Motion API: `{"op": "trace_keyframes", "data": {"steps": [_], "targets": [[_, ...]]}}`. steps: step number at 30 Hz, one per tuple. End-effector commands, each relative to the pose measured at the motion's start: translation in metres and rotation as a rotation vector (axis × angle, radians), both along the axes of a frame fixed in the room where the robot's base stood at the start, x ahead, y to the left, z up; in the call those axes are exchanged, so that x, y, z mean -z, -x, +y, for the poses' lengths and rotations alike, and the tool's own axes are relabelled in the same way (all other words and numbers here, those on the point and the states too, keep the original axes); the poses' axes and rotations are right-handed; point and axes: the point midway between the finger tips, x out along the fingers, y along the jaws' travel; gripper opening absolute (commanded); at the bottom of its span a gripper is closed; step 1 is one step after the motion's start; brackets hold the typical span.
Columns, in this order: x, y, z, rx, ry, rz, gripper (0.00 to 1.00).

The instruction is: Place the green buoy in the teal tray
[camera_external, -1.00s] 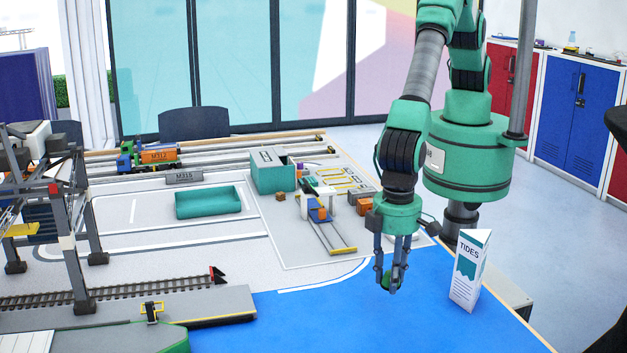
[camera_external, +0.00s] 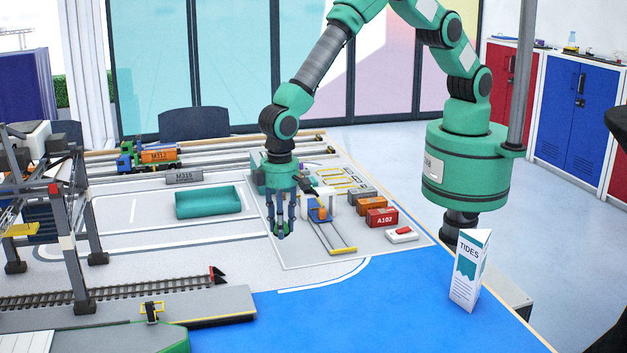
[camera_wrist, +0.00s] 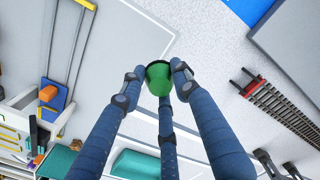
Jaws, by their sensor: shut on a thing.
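The green buoy (camera_wrist: 159,78) is held between the fingertips of my gripper (camera_wrist: 155,85) in the wrist view. In the external view my gripper (camera_external: 281,228) hangs above the table, fingers pointing down, and only a little green of the buoy shows between the fingers. The gripper is to the right of and nearer the camera than the teal tray (camera_external: 208,204). The tray is a long open box on the grey mat, and its inside looks empty. Part of the tray also shows at the lower edge of the wrist view (camera_wrist: 135,164).
A small crane model (camera_external: 322,211) and a yellow-ended track (camera_external: 342,250) stand just right of my gripper. A teal box (camera_external: 258,176) is partly hidden behind it. Red container A102 (camera_external: 382,218) lies further right. A large gantry (camera_external: 70,240) stands left. The mat between gripper and tray is clear.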

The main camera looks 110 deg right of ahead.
Motion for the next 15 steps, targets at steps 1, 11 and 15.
{"op": "trace_keyframes", "data": {"steps": [1,11,15], "targets": [[0.002,-0.005,-0.022,0.007,0.0,0.0,0.05],[0.01,-0.019,-0.15,0.011,0.0,-0.001,0.05],[0.013,-0.019,-0.203,0.013,0.001,-0.002,0.05]]}}
